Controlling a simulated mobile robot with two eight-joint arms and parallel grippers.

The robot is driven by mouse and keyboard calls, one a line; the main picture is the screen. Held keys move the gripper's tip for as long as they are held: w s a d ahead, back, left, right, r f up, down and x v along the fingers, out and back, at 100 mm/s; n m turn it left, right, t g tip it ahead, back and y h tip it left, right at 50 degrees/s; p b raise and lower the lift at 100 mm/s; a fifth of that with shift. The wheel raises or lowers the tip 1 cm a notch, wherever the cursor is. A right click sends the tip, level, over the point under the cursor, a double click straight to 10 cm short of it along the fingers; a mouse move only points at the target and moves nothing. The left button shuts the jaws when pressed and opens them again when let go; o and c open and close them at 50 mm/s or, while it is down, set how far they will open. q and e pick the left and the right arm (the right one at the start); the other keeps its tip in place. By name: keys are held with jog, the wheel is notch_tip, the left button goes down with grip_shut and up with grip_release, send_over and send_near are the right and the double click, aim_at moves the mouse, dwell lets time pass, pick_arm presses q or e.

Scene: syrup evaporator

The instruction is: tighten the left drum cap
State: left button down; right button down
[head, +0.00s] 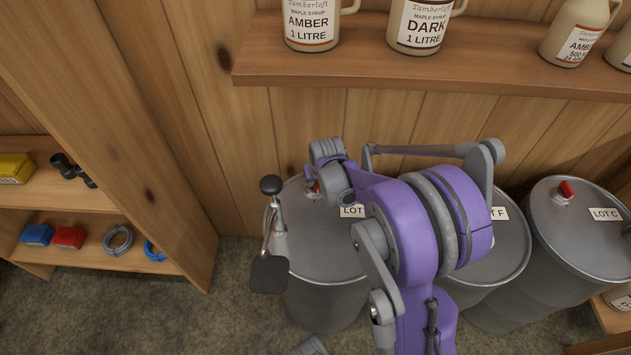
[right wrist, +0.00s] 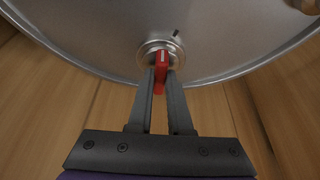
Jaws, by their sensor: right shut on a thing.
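The left drum (head: 322,262) is grey steel and stands behind my right arm, which hides part of its lid and its LOT label (head: 352,211). Its cap has a red handle (head: 313,187) near the lid's back edge; in the right wrist view the red handle (right wrist: 161,60) sits on a round metal fitting. My right gripper (right wrist: 162,75) is shut on this handle, one finger on each side. A short dark mark (right wrist: 177,33) shows on the lid, to the right of the handle's pale-lined tip. My left gripper is not in view.
A lever with a black knob (head: 271,185) and a dark square plate (head: 269,274) stands in front of the left drum's left side. Two more drums stand to the right, the far one (head: 585,248) with a red cap handle. A jug shelf (head: 440,62) runs above.

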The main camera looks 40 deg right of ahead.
jog(key=shift+a+m+g+h+b, duration=0.1)
jog(key=shift+m+g+h+b, duration=0.4)
jog(key=shift+m, duration=1.4)
jog(key=c, duration=0.8)
grip_release()
jog(key=shift+c, duration=0.2)
jog(key=p+v, duration=0.2)
jog(key=v, duration=0.8)
jog(key=shift+s+a+r, duration=0.2)
jog(key=shift+a+r, duration=0.05)
jog(key=shift+r, duration=0.05)
jog(key=s+a+r+n+t+y+p, duration=0.1)
jog(key=s+a+r+n+p, duration=0.3)
jog(key=s+a, duration=0.4)
jog(key=s+a+r+n+t+y+p, duration=0.1)
jog(key=s+a+r+n+p, duration=0.2)
jog(key=s+a+r+p, duration=0.2)
jog(key=s+a+p, duration=0.1)
jog(key=s+a, duration=0.2)
jog(key=shift+s+a+r+n+y, duration=0.2)
jog(key=shift+a+r+n+y, duration=0.1)
jog(key=shift+n, duration=0.1)
